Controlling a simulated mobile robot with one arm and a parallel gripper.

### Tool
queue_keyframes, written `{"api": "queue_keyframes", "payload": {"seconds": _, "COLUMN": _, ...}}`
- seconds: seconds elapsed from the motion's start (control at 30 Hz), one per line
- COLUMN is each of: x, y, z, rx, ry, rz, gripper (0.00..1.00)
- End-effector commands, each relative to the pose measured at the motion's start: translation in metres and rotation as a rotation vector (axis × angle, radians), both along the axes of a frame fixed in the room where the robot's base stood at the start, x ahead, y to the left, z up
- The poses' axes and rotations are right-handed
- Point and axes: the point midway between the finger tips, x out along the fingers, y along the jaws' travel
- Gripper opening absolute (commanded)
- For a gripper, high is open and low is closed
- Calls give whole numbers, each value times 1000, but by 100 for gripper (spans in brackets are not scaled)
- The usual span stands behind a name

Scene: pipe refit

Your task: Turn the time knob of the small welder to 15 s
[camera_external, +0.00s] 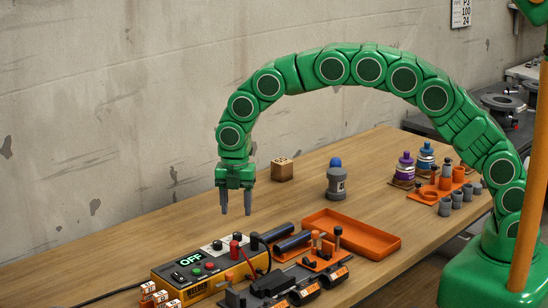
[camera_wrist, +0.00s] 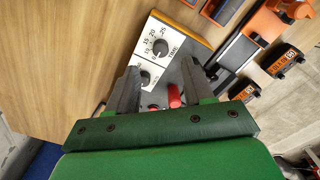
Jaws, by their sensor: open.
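The small welder (camera_external: 205,274) is a yellow and dark box at the table's front, with a lit green "OFF" display (camera_external: 191,259). Its white dial panel shows in the wrist view, with the time knob (camera_wrist: 160,47), a dark round knob beside the word "TIME" and numbers up to 25. Its pointer is too small to read. A second knob (camera_wrist: 145,77) lies nearer the fingers, with its scale partly hidden. My gripper (camera_external: 236,212) is open and empty, pointing down above the welder, apart from it. In the wrist view its fingers (camera_wrist: 158,72) frame the lower part of the panel.
A grey bottle with a blue cap (camera_external: 337,182) and a wooden block (camera_external: 282,170) stand behind. The table's left is clear.

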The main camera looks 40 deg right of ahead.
Motion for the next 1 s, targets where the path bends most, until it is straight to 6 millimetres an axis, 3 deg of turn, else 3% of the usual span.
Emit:
{"api": "queue_keyframes", "payload": {"seconds": 0.5, "x": 0, "y": 0, "z": -63, "rx": 0, "ry": 0, "rz": -2, "gripper": 52}}
{"api": "queue_keyframes", "payload": {"seconds": 0.87, "x": 0, "y": -1, "z": -70, "rx": 0, "ry": 0, "rz": -2, "gripper": 52}}
{"api": "queue_keyframes", "payload": {"seconds": 1.0, "x": 0, "y": -1, "z": -70, "rx": 0, "ry": 0, "rz": -2, "gripper": 30}}
